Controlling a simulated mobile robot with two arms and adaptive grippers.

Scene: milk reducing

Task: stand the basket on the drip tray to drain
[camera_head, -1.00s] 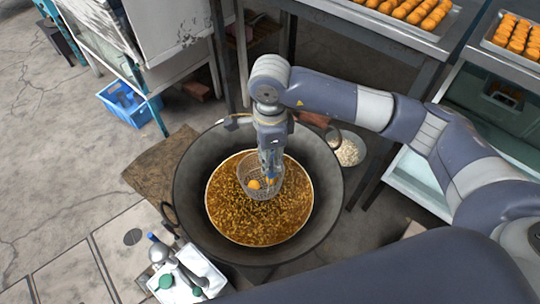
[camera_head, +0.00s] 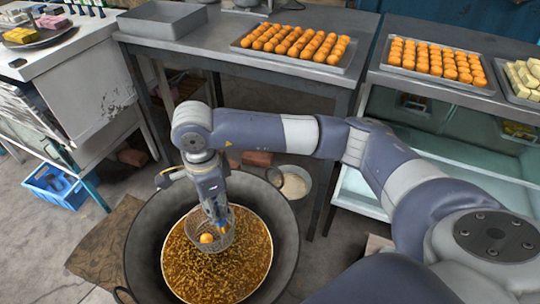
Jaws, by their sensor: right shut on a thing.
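The wire basket (camera_head: 226,239) is over the bubbling brown oil of the large dark wok (camera_head: 147,236), with at least one orange ball (camera_head: 206,238) in it. My right gripper (camera_head: 217,222), pointing down, is shut on the basket, probably by its handle; the fingers hide the exact grip. I cannot tell how much of the basket is in the oil. An empty grey rectangular tray (camera_head: 162,20), perhaps the drip tray, stands on the metal table at the back left. My left gripper is not in view.
Trays of orange balls (camera_head: 296,45) (camera_head: 436,62) fill the back tables (camera_head: 250,76). A pale bowl (camera_head: 293,184) stands behind the wok. A blue crate (camera_head: 58,187) is on the floor at left. The tabletop between the grey tray and the balls is partly clear.

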